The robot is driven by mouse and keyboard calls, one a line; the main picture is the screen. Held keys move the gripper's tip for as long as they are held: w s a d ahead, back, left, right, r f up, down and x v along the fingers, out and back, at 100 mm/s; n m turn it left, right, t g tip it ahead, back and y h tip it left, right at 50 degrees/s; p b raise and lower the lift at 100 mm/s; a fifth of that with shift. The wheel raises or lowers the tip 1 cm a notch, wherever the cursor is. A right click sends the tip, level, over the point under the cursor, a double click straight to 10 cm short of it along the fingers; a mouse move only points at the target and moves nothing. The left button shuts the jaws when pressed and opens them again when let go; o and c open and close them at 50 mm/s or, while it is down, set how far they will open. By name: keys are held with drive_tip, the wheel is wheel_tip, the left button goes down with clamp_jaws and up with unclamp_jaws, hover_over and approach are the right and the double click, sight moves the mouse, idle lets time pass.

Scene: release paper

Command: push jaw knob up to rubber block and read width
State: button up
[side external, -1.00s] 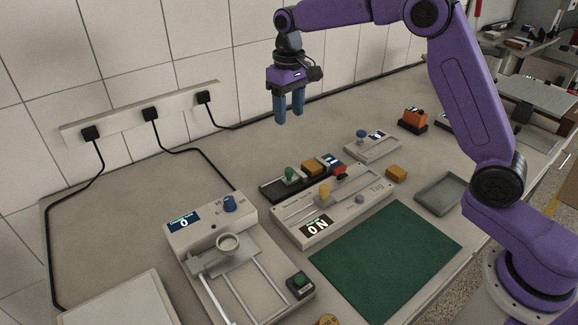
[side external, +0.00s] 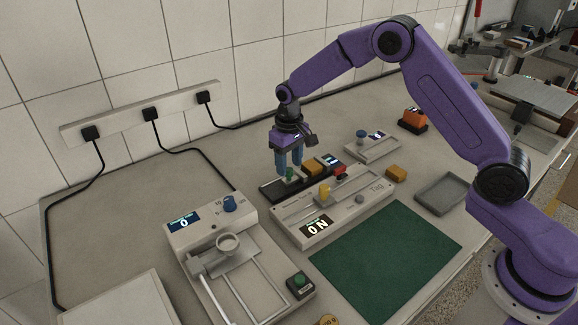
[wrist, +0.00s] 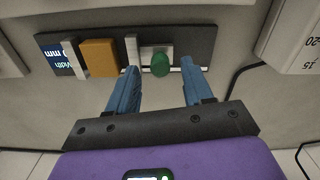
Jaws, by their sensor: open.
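The width gauge (side external: 266,189) is a long dark base with a small display (wrist: 57,54) at one end; part of the text "Width" and "mm" shows there. The orange-brown rubber block (wrist: 100,58) sits on it beside a light upright plate near the display. The green jaw knob (wrist: 160,64) stands on the sliding jaw, whose light plate (wrist: 132,50) is on the block's side, with a gap to the block. My gripper (wrist: 155,78) is open, its blue fingers pointing down on either side of the green knob. In the side view my gripper (side external: 289,170) is over the knob.
A white machine with a blue dial (side external: 229,204) is at the left front. A green mat (side external: 385,260) lies clear. An orange block (side external: 396,173) sits to the right.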

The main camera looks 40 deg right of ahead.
drive_tip(key=shift+f, duration=0.85)
clamp_jaws()
drive_tip(key=shift+d, duration=2.3)
unclamp_jaws()
drive_tip(key=shift+a, duration=0.1)
